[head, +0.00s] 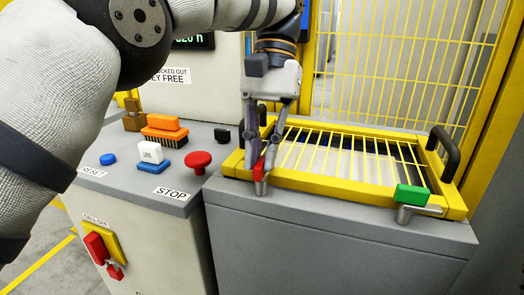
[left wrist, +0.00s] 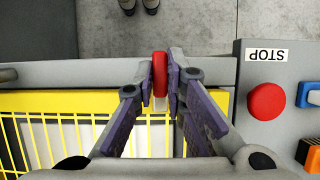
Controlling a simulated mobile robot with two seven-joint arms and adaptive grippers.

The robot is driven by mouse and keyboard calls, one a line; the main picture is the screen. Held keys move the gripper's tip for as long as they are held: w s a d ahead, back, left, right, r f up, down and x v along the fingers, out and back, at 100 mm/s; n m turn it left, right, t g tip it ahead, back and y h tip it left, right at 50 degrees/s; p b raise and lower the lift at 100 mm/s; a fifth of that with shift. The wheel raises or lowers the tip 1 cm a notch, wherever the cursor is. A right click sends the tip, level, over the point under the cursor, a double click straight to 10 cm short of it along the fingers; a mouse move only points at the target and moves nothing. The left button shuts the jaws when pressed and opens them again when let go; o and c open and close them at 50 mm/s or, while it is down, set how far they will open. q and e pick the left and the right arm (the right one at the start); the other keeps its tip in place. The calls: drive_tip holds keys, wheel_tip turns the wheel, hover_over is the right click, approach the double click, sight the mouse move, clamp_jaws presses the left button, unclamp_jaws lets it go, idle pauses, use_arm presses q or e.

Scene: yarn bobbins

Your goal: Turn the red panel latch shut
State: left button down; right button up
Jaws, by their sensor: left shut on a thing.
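The red panel latch (head: 259,169) is at the front left corner of the yellow-framed grille panel (head: 330,187). My left gripper (head: 264,150) comes down on it from above and is shut on its red handle. In the left wrist view the red latch (left wrist: 160,74) sits between the two fingertips of my left gripper (left wrist: 161,82), with its handle pointing across the panel's front edge. The fingers hide part of the latch in the head view. A green latch (head: 412,195) is at the panel's front right corner. My right gripper is not in view.
Left of the panel, a grey console (head: 205,178) carries a red stop button (head: 198,160), a blue reset button (head: 108,159), an orange brush (head: 163,128) and a white-and-blue block (head: 151,153). Black handles (head: 443,152) stand up from the panel. A yellow mesh guard (head: 400,70) rises behind.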

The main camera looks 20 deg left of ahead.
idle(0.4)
use_arm(q)
drive_tip(key=c, duration=1.6)
unclamp_jaws()
drive_tip(key=shift+c, duration=0.2)
